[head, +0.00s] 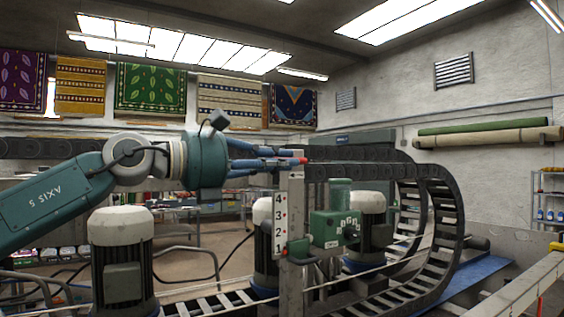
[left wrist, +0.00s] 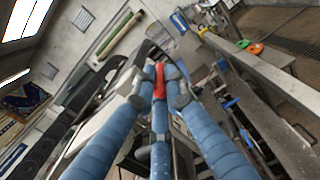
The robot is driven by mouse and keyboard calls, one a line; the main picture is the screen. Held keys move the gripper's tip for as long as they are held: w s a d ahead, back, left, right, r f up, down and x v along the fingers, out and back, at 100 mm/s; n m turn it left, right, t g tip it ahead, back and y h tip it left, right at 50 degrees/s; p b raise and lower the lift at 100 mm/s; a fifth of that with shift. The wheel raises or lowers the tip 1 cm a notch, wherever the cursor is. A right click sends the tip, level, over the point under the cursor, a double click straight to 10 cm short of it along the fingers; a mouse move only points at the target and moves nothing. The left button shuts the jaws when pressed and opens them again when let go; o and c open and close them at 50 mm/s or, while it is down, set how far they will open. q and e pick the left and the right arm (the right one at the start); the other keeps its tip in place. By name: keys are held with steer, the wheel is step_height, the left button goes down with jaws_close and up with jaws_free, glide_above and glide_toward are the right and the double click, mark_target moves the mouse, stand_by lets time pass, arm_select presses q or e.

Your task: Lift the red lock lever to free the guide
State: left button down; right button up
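My left gripper (head: 298,162), on its teal arm, has its blue fingers stretched to the right at the top of the pale numbered post (head: 292,195). The red lock lever (head: 305,160) shows as a short red piece at the fingertips. In the left wrist view the red lever (left wrist: 159,82) lies between the converged fingertips (left wrist: 159,90), which appear closed around it. The fingers hide part of the lever and its pivot. The green guide carriage (head: 333,225) sits on the post below the gripper. My right gripper is out of view.
White-topped motors (head: 122,255) stand left of and behind the post. A black cable chain (head: 440,230) curves on the right. Rugs (head: 150,88) hang on the back wall. A pale beam (head: 515,290) crosses the lower right.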

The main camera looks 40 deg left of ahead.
arm_select(q)
steer(key=shift+w+r+g+y, duration=0.15)
steer(key=shift+r+g+y, duration=0.25)
steer(key=shift+g, duration=0.4)
steer(key=shift+w+r+g+y, duration=0.1)
steer(key=shift+r+g+y, duration=0.2)
steer(key=shift+g, duration=0.4)
steer(key=shift+w+d+r+g+y, duration=0.15)
steer(key=shift+r+g+y, duration=0.2)
steer(key=shift+g, duration=0.55)
steer(key=shift+w+d+r+g+y, duration=0.1)
steer(key=shift+r+g+y, duration=0.2)
steer(key=shift+g, duration=0.4)
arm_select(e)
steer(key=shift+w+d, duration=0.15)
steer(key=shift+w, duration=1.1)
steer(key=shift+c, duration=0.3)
